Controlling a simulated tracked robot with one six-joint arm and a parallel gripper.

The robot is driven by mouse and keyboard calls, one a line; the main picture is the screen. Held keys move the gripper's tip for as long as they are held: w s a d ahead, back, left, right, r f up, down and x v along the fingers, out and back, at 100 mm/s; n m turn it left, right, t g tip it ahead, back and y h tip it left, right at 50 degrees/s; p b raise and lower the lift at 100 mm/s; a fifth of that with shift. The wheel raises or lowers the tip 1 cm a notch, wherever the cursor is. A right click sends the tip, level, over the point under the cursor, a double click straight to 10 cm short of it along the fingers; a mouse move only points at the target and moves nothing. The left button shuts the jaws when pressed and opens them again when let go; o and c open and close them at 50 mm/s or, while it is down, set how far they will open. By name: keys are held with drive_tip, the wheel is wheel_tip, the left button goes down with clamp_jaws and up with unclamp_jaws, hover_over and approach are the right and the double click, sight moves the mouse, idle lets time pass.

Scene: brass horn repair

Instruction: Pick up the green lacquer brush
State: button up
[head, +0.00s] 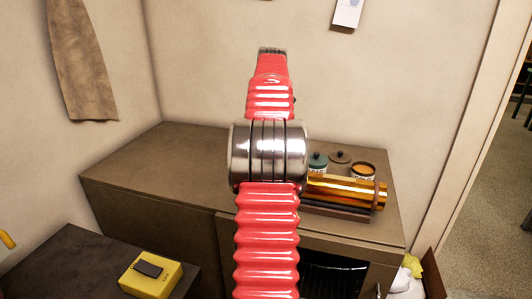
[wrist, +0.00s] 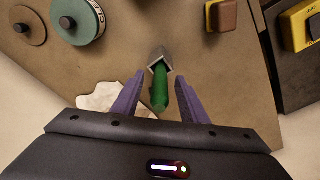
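The green lacquer brush (wrist: 160,92) shows in the wrist view, with a green handle and a greyish end pointing away from my gripper. It is over or on a brown surface. My gripper (wrist: 160,78) has its two purple fingers spread, one on each side of the handle. A gap shows between each finger and the handle, so my gripper is open. I cannot tell how far the fingers are above the surface. In the head view my red arm blocks the middle, and neither the brush nor the fingers show.
A yellow box (head: 150,279) sits on a dark table at lower left. A pale crumpled piece (wrist: 105,97) lies near the left finger.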

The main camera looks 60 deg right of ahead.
drive_tip(key=shift+c, duration=0.4)
clamp_jaws()
drive_tip(key=shift+r, duration=0.1)
drive_tip(key=shift+r, duration=4.9)
